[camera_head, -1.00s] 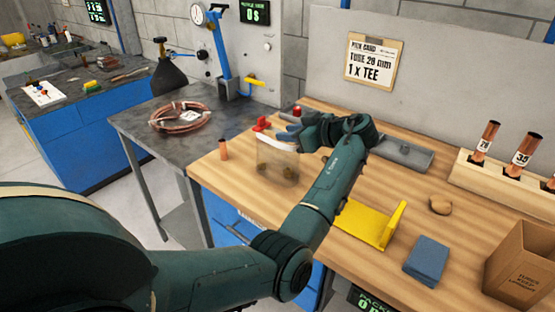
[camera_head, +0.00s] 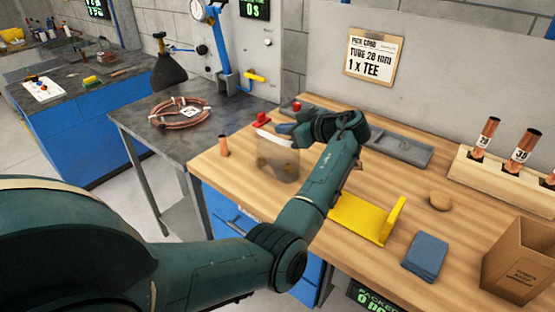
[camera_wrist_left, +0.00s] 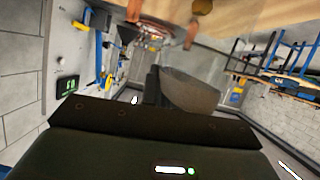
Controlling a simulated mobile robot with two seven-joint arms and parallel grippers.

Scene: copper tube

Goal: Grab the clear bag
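The clear bag (camera_head: 277,163) is see-through with a pale top edge, and small brass-coloured pieces show in its lower part. It is upright over the left part of the wooden bench. My left gripper (camera_head: 284,129) is at its top edge and appears shut on it; the fingertips are small and partly hidden by the wrist. In the left wrist view the bag (camera_wrist_left: 192,92) shows as a grey translucent sheet against the dark finger (camera_wrist_left: 152,86). I cannot tell whether its bottom touches the bench. My right gripper is not in view.
A copper piece (camera_head: 223,146) stands left of the bag, with a red item (camera_head: 262,119) behind it. A grey tray (camera_head: 400,148), yellow stand (camera_head: 365,219), blue cloth (camera_head: 425,258), cardboard box (camera_head: 522,265) and tube rack (camera_head: 500,178) lie to the right. Copper coil (camera_head: 180,113) rests on the side table.

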